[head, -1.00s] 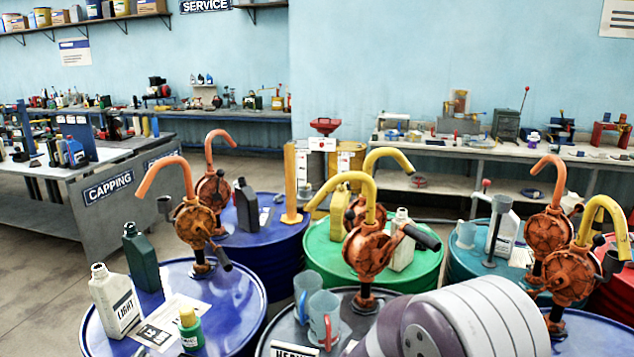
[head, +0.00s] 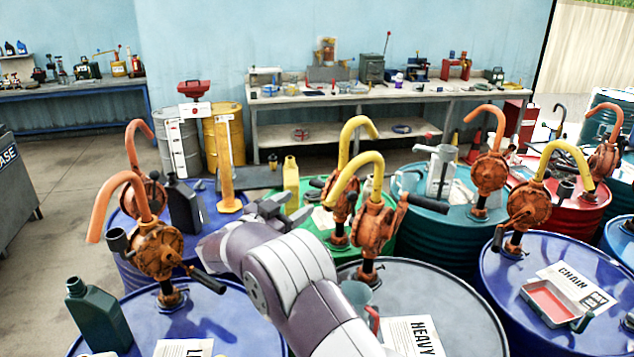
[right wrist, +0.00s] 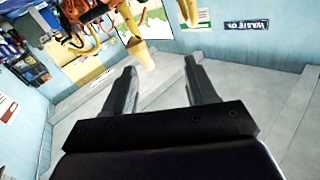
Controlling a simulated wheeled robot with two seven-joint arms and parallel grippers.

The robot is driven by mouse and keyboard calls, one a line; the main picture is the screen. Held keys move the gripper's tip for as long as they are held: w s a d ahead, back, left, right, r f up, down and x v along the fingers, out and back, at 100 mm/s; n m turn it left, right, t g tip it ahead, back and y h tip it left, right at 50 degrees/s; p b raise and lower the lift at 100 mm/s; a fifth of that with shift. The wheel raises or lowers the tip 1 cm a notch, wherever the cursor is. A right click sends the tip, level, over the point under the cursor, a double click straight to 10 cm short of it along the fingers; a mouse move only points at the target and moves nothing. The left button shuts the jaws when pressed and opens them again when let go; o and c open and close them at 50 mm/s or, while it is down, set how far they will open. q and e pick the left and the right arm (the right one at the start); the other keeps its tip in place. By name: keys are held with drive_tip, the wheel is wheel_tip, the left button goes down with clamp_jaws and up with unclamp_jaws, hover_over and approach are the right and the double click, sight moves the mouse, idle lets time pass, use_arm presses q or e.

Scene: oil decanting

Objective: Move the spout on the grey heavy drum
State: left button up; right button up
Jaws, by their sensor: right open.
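The grey heavy drum (head: 440,283) stands at the front, with a "HEAVY" sheet (head: 412,337) on its lid. Its orange rotary pump (head: 373,228) carries a curved yellow spout (head: 358,172), whose tip points left and down. A dark crank handle (head: 425,203) sticks out to the right. My right gripper (head: 267,203) is left of this spout and apart from it, beyond my forearm. In the right wrist view the right gripper (right wrist: 160,85) has its fingers apart, with nothing held between them. My left gripper is not in view.
A blue drum (head: 225,318) with an orange-spouted pump (head: 155,247) and a green bottle (head: 97,315) is at left. A green drum (head: 310,243) with another yellow spout (head: 358,130) stands close behind. A mug (head: 357,297) sits on the grey drum beside my forearm.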

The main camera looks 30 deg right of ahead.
sight(333, 187)
drive_tip(key=shift+g+h, duration=0.3)
drive_tip(key=shift+g, duration=0.2)
drive_tip(key=d+p, duration=0.1)
drive_tip(key=d, duration=0.2)
drive_tip(key=w+d+p, duration=0.1)
drive_tip(key=d+p, duration=0.1)
drive_tip(key=d, duration=0.2)
drive_tip(key=d+r+p, duration=0.1)
drive_tip(key=d, duration=0.3)
drive_tip(key=shift+w+r, duration=0.1)
drive_tip(key=shift+w, duration=0.25)
drive_tip(key=d+p, duration=0.1)
drive_tip(key=d, duration=0.1)
drive_tip(key=shift+w+d, duration=0.15)
drive_tip(key=shift+d, duration=0.55)
drive_tip(key=shift+w+a+f, duration=0.2)
drive_tip(key=shift+w+a, duration=0.05)
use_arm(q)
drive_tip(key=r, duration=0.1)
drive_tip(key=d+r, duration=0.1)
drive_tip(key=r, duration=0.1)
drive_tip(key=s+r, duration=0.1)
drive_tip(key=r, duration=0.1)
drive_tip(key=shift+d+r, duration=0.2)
use_arm(e)
drive_tip(key=shift+s, duration=0.1)
clamp_jaws()
